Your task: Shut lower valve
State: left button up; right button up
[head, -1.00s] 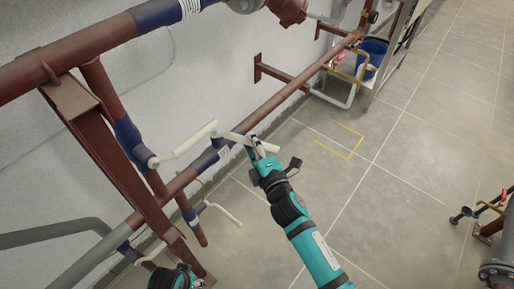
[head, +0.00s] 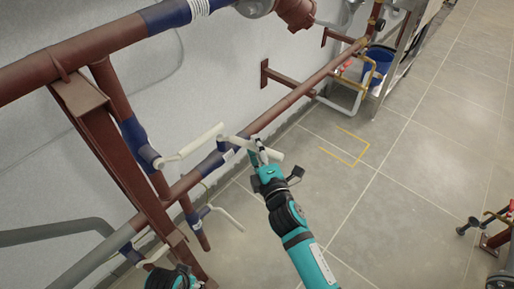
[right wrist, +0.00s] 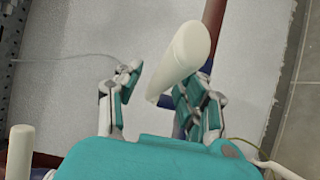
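Several cream lever handles sit on the red-brown pipes with blue valve parts. One cream handle (head: 236,142) extends from the lower sloping pipe to my right gripper (head: 260,154). In the right wrist view, the end of a thick cream handle (right wrist: 186,50) lies between the fingers of my right gripper (right wrist: 160,98), close to the right finger. A gap shows at the left finger, so the gripper is open around the handle. My left gripper (head: 174,279) is at the bottom edge, near a lower cream handle (head: 155,257); its fingers are not clear.
Another cream handle (head: 190,143) is at the upper left, and one (head: 228,218) hangs below the lower pipe (head: 180,187). A brown support post (head: 115,150) stands left. A blue bucket (head: 378,62) is at the back.

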jog(key=shift+s, duration=0.1)
jog(key=v, duration=1.2)
jog(key=shift+c, duration=0.5)
